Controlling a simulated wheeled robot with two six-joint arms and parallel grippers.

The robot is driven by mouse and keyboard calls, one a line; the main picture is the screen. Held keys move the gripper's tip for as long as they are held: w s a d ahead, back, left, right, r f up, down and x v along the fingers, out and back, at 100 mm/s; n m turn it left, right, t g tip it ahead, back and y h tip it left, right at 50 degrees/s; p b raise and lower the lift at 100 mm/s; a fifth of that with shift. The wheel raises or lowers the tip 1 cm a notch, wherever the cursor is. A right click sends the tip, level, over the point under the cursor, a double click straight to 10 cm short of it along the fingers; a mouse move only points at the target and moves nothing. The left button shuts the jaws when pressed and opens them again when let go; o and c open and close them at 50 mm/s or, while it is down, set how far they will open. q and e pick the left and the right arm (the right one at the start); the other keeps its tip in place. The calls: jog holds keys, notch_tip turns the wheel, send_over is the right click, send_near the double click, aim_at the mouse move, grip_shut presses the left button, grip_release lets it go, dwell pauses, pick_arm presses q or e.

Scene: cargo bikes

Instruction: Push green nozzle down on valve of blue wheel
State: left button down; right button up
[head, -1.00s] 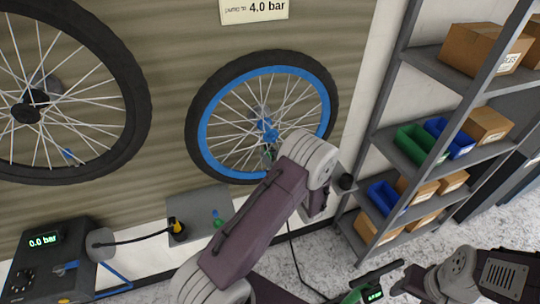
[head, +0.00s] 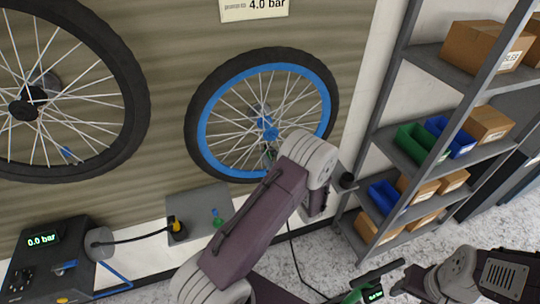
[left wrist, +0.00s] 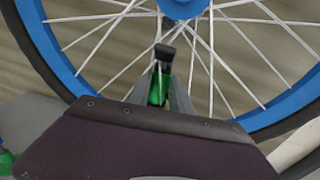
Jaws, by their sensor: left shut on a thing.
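The blue wheel (head: 322,75), a black tyre with a blue rim, hangs upright against the wall in the head view. Its rim, hub and spokes also fill the left wrist view (left wrist: 60,62). My left gripper (left wrist: 160,88) is shut on the green nozzle (left wrist: 156,92), which has a black top end, in front of the spokes below the hub. In the head view only a little green (head: 268,155) shows beside my left wrist. The valve cannot be made out; my arm covers the lower right rim. My right gripper (head: 398,286) is at the bottom right, its jaws unclear.
A second wheel (head: 135,85) hangs at left. A pump unit (head: 50,262) reading 0.0 bar stands below it. A small grey shelf (head: 190,200) holds a yellow-and-black fitting. A green inflator (head: 352,297) is at the bottom. Shelving (head: 400,110) with boxes and bins stands right.

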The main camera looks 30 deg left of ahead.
pick_arm(q)
jog(key=shift+f+b, duration=0.3)
jog(key=shift+f, duration=0.05)
dwell(0.3)
dwell(0.4)
jog(key=c, duration=1.1)
grip_release()
jog(key=shift+o, duration=0.5)
jog(key=v, duration=1)
jog(key=shift+p, duration=0.3)
